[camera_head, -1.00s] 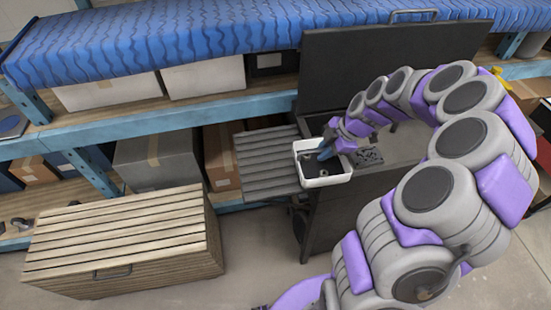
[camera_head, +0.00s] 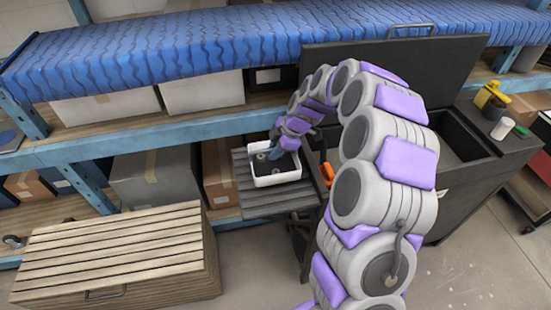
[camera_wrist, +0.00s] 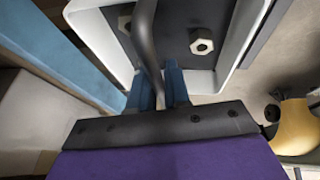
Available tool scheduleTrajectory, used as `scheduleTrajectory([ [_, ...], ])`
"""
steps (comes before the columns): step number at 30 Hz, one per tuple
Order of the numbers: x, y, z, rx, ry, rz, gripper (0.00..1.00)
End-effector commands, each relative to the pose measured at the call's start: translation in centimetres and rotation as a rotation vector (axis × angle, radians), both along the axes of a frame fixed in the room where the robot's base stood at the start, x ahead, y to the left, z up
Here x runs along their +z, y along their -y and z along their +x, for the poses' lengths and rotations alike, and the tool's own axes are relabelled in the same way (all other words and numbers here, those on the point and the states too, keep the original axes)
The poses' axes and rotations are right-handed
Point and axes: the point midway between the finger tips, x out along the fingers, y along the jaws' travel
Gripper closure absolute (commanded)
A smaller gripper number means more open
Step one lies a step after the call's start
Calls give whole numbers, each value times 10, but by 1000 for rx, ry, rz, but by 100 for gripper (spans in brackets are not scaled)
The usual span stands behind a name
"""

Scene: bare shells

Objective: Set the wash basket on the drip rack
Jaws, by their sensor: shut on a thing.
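The wash basket (camera_head: 275,180) is a small white tray with a dark floor and several metal nuts inside. In the wrist view its white wall (camera_wrist: 103,42) and a nut show close up. My gripper (camera_head: 275,154) has blue fingers, shut on the basket's dark curved handle (camera_wrist: 146,38). The drip rack (camera_head: 243,183) is a dark grey slatted shelf on the left side of the parts washer. The basket is over the rack's slats and hides part of them. I cannot tell whether it touches them.
The dark parts washer (camera_head: 465,195) stands right, its lid (camera_head: 400,75) raised behind my arm. An orange item (camera_head: 327,172) lies beside the rack. A yellow bottle (camera_head: 486,96) and white cup (camera_head: 502,128) stand on its right. A slatted wooden chest (camera_head: 115,255) is at left.

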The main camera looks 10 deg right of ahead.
Motion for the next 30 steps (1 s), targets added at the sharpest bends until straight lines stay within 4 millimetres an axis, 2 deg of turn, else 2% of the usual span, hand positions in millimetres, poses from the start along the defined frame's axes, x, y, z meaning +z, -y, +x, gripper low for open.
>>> scheduleTrajectory([
  [8,-34,3,0,-2,-3,3,100],
  [16,-35,5,0,-1,-1,4,100],
  [17,-35,4,0,-1,-1,3,81],
  [24,-35,1,0,-1,-1,0,58],
  [30,-34,2,0,0,-2,2,58],
])
